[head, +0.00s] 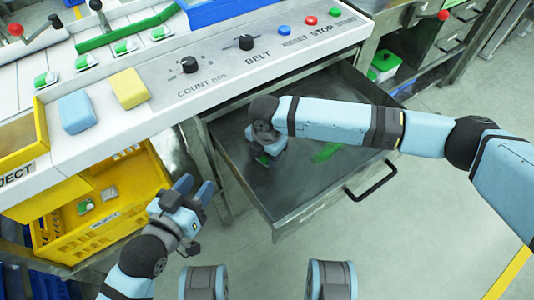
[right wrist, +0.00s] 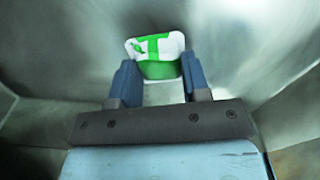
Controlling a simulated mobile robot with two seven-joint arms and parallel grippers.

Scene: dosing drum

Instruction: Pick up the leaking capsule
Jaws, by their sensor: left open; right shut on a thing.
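A white and green capsule (right wrist: 157,47) is between the two blue fingers of my right gripper (right wrist: 156,78), which is shut on it. In the head view, my right gripper (head: 266,152) is down inside the open metal drawer (head: 305,198), and a bit of the capsule's green (head: 262,159) shows below it. A green smear (head: 325,152) lies on the drawer floor to the right. I cannot tell whether the capsule touches the floor. My left gripper (head: 196,191) is open and empty, outside the drawer near the yellow crate (head: 120,228).
The yellow crate holds a few small capsules (head: 84,207). The control panel (head: 262,68) with knobs and buttons overhangs the drawer's back. The drawer's walls surround my right gripper, and a black handle (head: 372,184) juts from its front. Floor in front is clear.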

